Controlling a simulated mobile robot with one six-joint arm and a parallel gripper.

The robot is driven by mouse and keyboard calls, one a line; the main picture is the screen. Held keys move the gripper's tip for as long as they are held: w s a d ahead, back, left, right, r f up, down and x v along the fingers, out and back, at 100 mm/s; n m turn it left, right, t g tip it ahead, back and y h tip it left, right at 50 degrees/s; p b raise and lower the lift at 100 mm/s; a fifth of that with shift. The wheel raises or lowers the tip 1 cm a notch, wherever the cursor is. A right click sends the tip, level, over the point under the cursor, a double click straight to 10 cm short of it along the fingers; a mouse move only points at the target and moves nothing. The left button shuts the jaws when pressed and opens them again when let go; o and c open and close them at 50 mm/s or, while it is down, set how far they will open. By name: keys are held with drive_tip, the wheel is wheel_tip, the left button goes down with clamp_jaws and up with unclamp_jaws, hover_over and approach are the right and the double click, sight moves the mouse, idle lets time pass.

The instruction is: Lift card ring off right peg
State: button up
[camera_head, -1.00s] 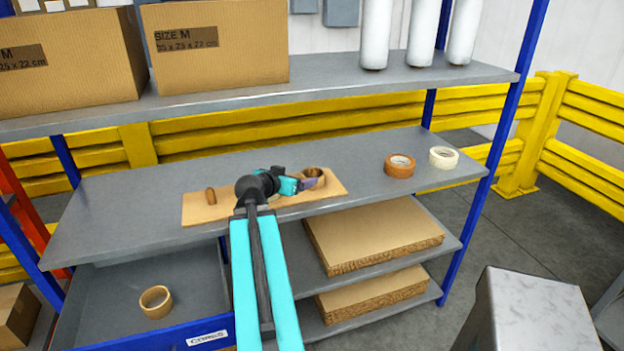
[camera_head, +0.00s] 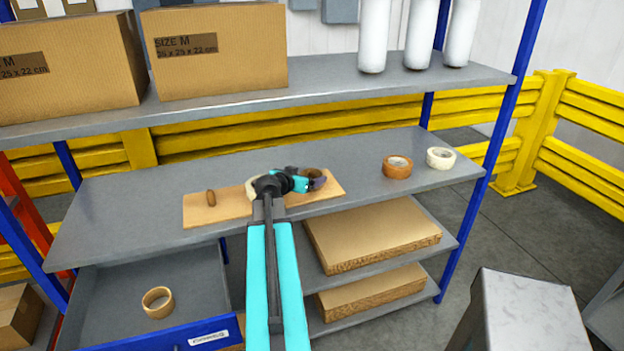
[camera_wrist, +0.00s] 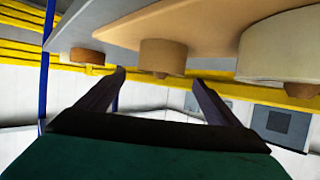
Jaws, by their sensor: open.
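The wooden peg board (camera_head: 225,206) lies on the middle shelf. Its left peg (camera_head: 210,197) is bare. The brown card ring (camera_head: 313,173) sits around the right peg at the board's right end, partly hidden by my gripper (camera_head: 318,182). In the wrist view, which looks upside down, the card ring (camera_wrist: 162,55) shows with the peg tip (camera_wrist: 160,74) poking through it. My open gripper (camera_wrist: 158,77) has its fingertips on either side of the ring in that view; I cannot tell whether they touch it. A cream roll (camera_head: 251,188) is partly hidden behind my wrist.
An orange-brown tape roll (camera_head: 397,167) and a white roll (camera_head: 440,158) stand on the shelf to the right. An open blue-fronted drawer (camera_head: 95,304) below left holds a tan ring (camera_head: 158,300). The upper shelf (camera_head: 335,83) overhangs behind. The shelf's left part is clear.

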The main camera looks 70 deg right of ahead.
sight(310, 175)
drive_tip(key=shift+d, duration=0.15)
drive_tip(key=p+x, duration=0.2)
drive_tip(key=shift+d+f, duration=0.15)
drive_tip(key=shift+d, duration=0.1)
drive_tip(key=shift+f+p+x, duration=0.2)
drive_tip(key=shift+p+x, duration=0.45)
drive_tip(key=shift+x, duration=0.55)
drive_tip(key=c, duration=1.1)
drive_tip(key=shift+r, duration=0.1)
drive_tip(key=shift+r+b, duration=1.65)
drive_tip(key=shift+r, duration=3.25)
